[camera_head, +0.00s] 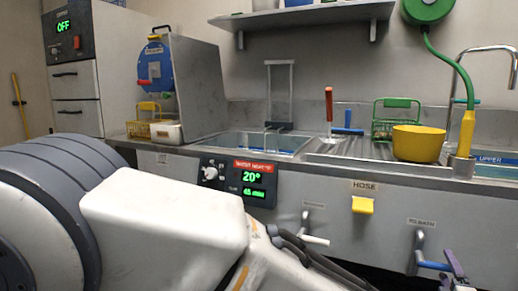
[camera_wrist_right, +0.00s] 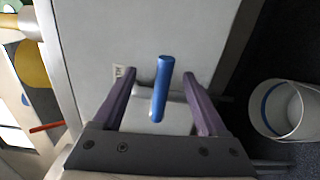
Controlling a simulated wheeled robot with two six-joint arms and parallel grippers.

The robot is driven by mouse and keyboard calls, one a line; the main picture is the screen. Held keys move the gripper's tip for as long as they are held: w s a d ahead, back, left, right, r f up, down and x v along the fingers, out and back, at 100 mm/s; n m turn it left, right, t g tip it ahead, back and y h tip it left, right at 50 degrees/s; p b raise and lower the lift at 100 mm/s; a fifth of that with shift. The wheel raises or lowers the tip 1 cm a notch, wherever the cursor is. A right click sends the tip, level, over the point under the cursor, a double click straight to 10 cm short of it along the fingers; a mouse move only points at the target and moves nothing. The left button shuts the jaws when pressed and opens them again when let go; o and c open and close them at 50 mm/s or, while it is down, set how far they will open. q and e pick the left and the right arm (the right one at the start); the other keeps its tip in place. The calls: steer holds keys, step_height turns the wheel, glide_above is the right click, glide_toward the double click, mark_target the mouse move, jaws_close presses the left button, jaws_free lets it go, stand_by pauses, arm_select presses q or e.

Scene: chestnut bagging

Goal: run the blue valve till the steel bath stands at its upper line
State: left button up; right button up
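The blue valve handle (camera_head: 434,266) is on the front of the counter at the lower right, on a grey tap below a small label. In the right wrist view the blue handle (camera_wrist_right: 164,85) stands between the two purple fingers of my right gripper (camera_wrist_right: 159,75). The fingers are apart, with a gap on both sides of the handle. In the head view only part of my right gripper (camera_head: 455,270) shows, beside the handle's end. The steel bath (camera_head: 492,168) is at the right edge, with blue water and an "UPPER" label; its level against the line is unclear. My left gripper is out of view.
A white-handled tap (camera_head: 314,240) and a yellow hose lever (camera_head: 362,205) sit left of the blue valve. A yellow bowl (camera_head: 418,143) stands on the counter. A white bucket (camera_wrist_right: 278,108) stands on the dark floor. My white arm blocks the lower left.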

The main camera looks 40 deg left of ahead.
steer(key=shift+s+f, duration=0.1)
steer(key=shift+s, duration=0.05)
steer(key=b+v, duration=0.1)
steer(key=v, duration=0.7)
steer(key=shift+s+d, duration=0.15)
steer(key=shift+s, duration=0.2)
stand_by(0.5)
